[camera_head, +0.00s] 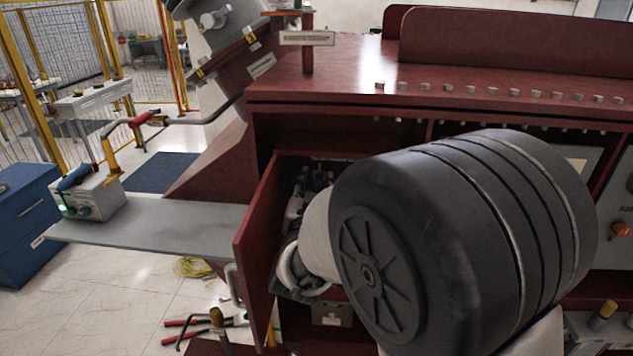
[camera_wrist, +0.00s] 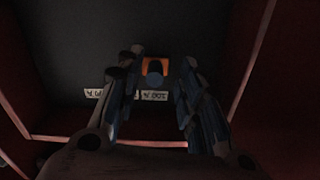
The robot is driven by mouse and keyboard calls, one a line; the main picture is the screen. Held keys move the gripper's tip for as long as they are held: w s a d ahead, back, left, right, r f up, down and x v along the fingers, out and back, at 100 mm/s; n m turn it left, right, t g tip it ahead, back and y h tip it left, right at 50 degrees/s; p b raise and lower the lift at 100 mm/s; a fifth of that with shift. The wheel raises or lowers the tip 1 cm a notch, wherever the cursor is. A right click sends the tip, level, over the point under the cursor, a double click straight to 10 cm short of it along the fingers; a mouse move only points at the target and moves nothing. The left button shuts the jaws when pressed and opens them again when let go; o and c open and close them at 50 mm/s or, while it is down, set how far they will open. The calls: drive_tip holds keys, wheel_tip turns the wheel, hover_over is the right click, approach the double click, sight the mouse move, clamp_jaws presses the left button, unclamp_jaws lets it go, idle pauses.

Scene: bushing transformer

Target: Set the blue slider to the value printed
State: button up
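In the wrist view my gripper (camera_wrist: 157,66) is open, with its two fingers apart inside a dark red-walled compartment. Between the fingertips in the picture is an orange piece (camera_wrist: 154,63) with a dark, bluish rounded knob (camera_wrist: 155,76). I cannot tell whether this is the blue slider, or whether a finger touches it. White printed labels (camera_wrist: 153,95) lie below it, upside down, partly covered by a finger and too dark to read surely. In the head view my arm's big black joint covers much of the compartment, and my fingertips cannot be made out.
A red cabinet door (camera_head: 258,245) stands open left of my arm. A grey shelf (camera_head: 165,228) carries a small box with a blue handle (camera_head: 75,178). An orange knob (camera_head: 620,230) is at far right. Red compartment walls (camera_wrist: 256,60) are close to my gripper.

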drive_tip(key=s+a, duration=0.2)
drive_tip(key=s, duration=0.8)
drive_tip(key=shift+s, duration=0.35)
drive_tip(key=s+d+f+n+g+y, duration=0.1)
drive_tip(key=s+d+f+g, duration=0.1)
drive_tip(key=s, duration=0.7)
drive_tip(key=s+d+f+n+g+y+b, duration=0.1)
drive_tip(key=s+d+f+n+g, duration=0.1)
drive_tip(key=s+d+g, duration=0.3)
drive_tip(key=s+d+f+n+g+y+b, duration=0.1)
drive_tip(key=s+d+f+g, duration=0.2)
drive_tip(key=s, duration=1)
drive_tip(key=g, duration=0.3)
drive_tip(key=shift+d, duration=0.3)
drive_tip(key=shift+w+f, duration=0.1)
idle(0.8)
